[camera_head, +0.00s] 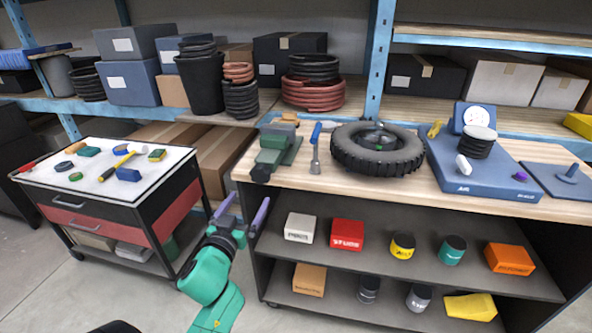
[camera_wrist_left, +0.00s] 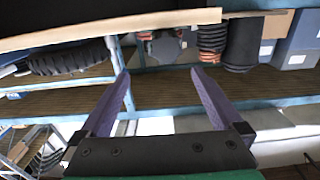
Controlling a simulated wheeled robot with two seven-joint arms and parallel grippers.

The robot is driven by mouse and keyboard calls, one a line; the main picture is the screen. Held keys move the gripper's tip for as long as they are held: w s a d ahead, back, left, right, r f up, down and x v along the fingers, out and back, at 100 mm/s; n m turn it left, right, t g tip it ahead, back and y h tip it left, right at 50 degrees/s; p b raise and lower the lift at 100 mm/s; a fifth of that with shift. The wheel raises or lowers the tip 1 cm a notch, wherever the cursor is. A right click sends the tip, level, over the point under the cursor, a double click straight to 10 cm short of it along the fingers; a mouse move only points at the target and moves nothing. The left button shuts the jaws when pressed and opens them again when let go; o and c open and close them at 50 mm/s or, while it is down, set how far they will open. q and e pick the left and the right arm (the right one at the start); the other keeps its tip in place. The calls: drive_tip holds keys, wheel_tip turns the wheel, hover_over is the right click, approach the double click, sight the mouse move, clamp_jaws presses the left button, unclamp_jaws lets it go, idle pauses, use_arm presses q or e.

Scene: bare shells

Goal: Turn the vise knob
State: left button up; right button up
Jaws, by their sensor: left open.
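The green vise (camera_head: 276,148) stands on the left end of the wooden workbench, with a dark end piece (camera_head: 261,173) at the bench's front edge. I cannot clearly tell which part is the knob. In the left wrist view, which looks upside down, a dark rounded shape that seems to be the vise (camera_wrist_left: 163,46) shows just beyond the fingertips. My left gripper (camera_head: 246,201) is open and empty, its purple fingers pointing up, in front of and below the vise, apart from it. Its fingers also show in the left wrist view (camera_wrist_left: 160,73). My right gripper is not in view.
The workbench (camera_head: 317,182) also holds a blue-handled scraper (camera_head: 315,147), a tire (camera_head: 377,150) and a blue scale (camera_head: 470,170). Its lower shelves hold boxes and cans. A tool cart (camera_head: 110,200) stands left of my arm. Shelving with bins and hoses is behind.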

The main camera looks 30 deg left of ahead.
sight(259, 176)
use_arm(q)
drive_tip(key=x, duration=0.4)
drive_tip(key=p+x, duration=0.1)
drive_tip(key=x, duration=0.3)
drive_tip(key=a+x, duration=0.1)
drive_tip(key=x, duration=0.3)
drive_tip(key=shift+w+a, duration=0.1)
drive_tip(key=shift+a, duration=0.05)
drive_tip(key=shift+w+a, duration=0.2)
drive_tip(key=shift+w, duration=0.05)
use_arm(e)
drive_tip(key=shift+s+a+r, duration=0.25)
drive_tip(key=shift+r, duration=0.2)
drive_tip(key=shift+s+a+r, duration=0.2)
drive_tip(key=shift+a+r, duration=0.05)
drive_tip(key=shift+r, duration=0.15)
use_arm(q)
drive_tip(key=c, duration=1.3)
drive_tip(key=shift+f, duration=0.1)
